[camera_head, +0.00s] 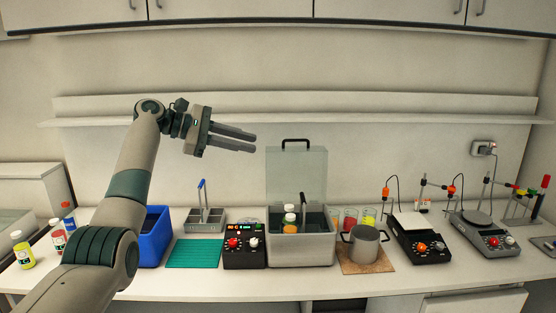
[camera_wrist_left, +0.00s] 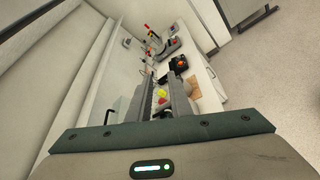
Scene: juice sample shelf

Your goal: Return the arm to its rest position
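My left arm (camera_head: 128,180) comes in from the left, raised above the bench. In the left wrist view the gripper (camera_wrist_left: 161,88) also shows as two separated fingers, with only distant bench items seen through the gap. My right gripper is in neither view.
A grey box (camera_head: 300,252) with a raised clear lid (camera_head: 297,170) stands below the gripper. A wall shelf (camera_head: 400,118) runs behind it. A blue bin (camera_head: 155,240), bottles (camera_head: 22,250), a pot (camera_head: 364,246) and a hotplate (camera_head: 484,232) stand on the bench. The air around the gripper looks free.

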